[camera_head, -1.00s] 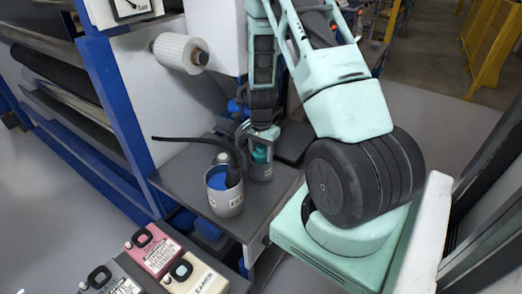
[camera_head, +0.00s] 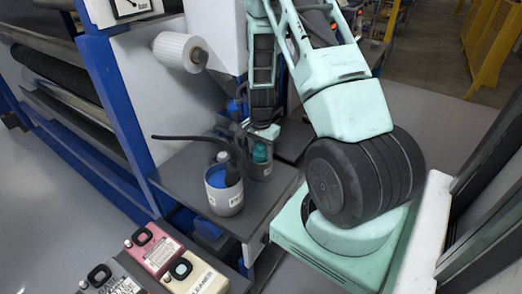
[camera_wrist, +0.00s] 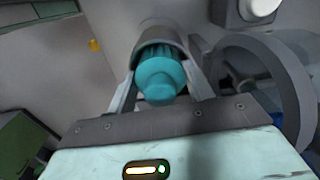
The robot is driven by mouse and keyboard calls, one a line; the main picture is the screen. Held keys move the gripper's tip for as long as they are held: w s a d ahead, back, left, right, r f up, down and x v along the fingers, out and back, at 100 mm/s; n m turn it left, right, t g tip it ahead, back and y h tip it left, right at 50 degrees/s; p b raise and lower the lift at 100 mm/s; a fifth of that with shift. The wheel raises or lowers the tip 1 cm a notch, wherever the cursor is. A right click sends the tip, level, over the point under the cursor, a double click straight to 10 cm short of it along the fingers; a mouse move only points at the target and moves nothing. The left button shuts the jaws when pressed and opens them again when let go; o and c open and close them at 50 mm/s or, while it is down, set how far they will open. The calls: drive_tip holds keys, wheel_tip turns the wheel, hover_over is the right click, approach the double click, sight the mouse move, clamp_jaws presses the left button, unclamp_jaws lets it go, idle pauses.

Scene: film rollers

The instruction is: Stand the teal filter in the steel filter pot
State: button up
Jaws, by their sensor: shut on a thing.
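The teal filter (camera_wrist: 160,78) is between the two fingers of my gripper (camera_wrist: 161,88) in the wrist view, its rounded end facing the camera. My gripper is shut on it. It also shows in the head view (camera_head: 262,152), below my wrist. The steel filter pot (camera_head: 259,172) stands on the dark grey bench. In the wrist view its grey rim (camera_wrist: 160,36) curves around the far part of the filter. The filter appears lined up with the pot's mouth and at least partly within it. Its lower end is hidden, so I cannot tell how deep it sits.
A grey pot with blue contents (camera_head: 224,190) and a black hose stands just left of the filter pot. The bench (camera_head: 180,175) is clear further left. A white roller (camera_head: 178,51) sticks out from the machine above. Pink and cream containers (camera_head: 155,252) stand in front.

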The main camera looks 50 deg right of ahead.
drive_tip(key=shift+s+a+f, duration=0.2)
drive_tip(key=shift+a+f, duration=0.05)
drive_tip(key=shift+f, duration=0.45)
drive_tip(key=o, duration=1)
drive_tip(key=shift+f, duration=0.1)
drive_tip(key=shift+s, duration=0.1)
drive_tip(key=shift+d+r+b, duration=0.1)
drive_tip(key=shift+r+b, duration=0.25)
drive_tip(key=r, duration=0.6)
drive_tip(key=r+b, duration=0.1)
drive_tip(key=r, duration=0.5)
drive_tip(key=w+r+b, duration=0.1)
drive_tip(key=r, duration=0.5)
drive_tip(key=shift+r, duration=0.2)
